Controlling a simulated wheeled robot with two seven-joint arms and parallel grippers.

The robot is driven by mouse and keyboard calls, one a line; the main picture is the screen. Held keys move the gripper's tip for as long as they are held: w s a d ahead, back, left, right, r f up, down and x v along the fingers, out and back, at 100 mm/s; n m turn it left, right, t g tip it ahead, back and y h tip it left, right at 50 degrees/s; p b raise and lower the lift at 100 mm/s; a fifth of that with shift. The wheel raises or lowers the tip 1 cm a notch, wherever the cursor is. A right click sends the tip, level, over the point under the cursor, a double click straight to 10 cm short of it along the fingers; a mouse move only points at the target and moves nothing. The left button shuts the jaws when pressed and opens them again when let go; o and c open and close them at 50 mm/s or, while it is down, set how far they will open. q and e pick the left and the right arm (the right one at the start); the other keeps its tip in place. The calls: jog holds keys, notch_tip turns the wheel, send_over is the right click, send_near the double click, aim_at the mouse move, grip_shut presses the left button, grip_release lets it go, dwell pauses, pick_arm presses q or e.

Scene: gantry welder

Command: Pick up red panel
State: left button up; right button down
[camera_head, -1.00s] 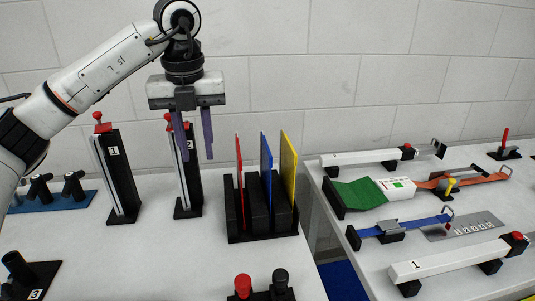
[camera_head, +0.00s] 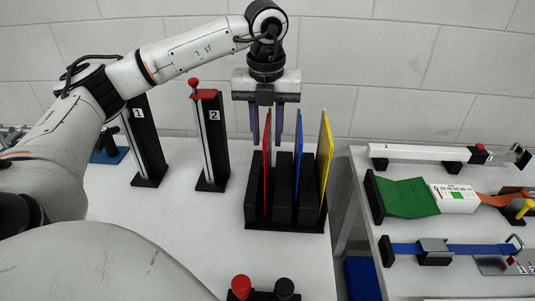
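The red panel (camera_head: 267,168) stands upright in the left slot of a black rack (camera_head: 285,226). A blue panel (camera_head: 298,145) and a yellow panel (camera_head: 325,150) stand in the slots to its right. My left gripper (camera_head: 267,138) points down at the rack, with its two purple fingers apart. One finger shows on each side of the red panel's upper edge. I cannot tell whether the fingers touch the panel or how they line up in depth. My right gripper is not in view.
Black stands marked 1 (camera_head: 146,140) and 2 (camera_head: 213,140) rise left of the rack. Red and black knobs (camera_head: 241,286) sit at the front edge. A second table at right holds a green strap (camera_head: 405,198) and a white bar (camera_head: 420,153). A gap separates the tables.

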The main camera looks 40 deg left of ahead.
pick_arm(q)
jog(key=shift+w+a+f, duration=0.1)
jog(key=shift+w+f, duration=0.05)
jog(key=shift+f, duration=0.7)
jog(key=shift+c, duration=0.4)
grip_shut()
